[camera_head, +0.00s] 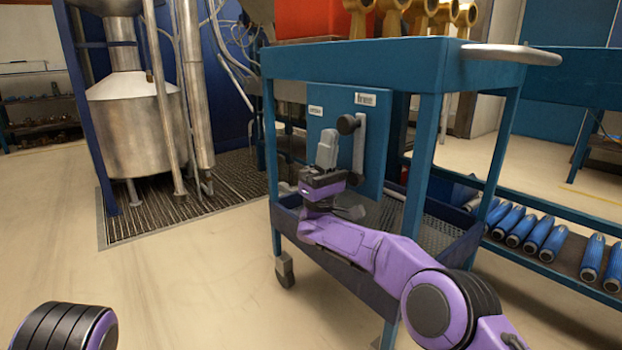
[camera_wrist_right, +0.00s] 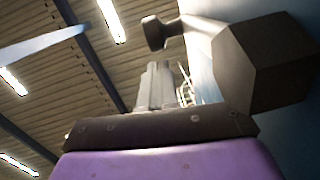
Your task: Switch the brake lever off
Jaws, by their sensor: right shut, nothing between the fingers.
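The brake lever (camera_head: 358,145) is a grey bar standing upright on the blue panel of the cart, with a dark round knob (camera_head: 348,124) near its top. A small "brake" label (camera_head: 365,99) is above it. My right gripper (camera_head: 327,148) is shut and empty, its grey fingers pointing up just left of the lever. In the wrist view, the fingers (camera_wrist_right: 157,85) stand shut below a dark knob (camera_wrist_right: 157,32) on a grey bar. A large dark hexagonal part (camera_wrist_right: 265,62) is close at right. I cannot tell whether anything touches. My left gripper is out of view.
The blue cart (camera_head: 400,62) has a tabletop above the panel and a mesh lower tray (camera_head: 440,235) near my right forearm. A second label (camera_head: 315,110) is on the panel's left. A steel tank (camera_head: 130,125) stands at left. Floor at front left is clear.

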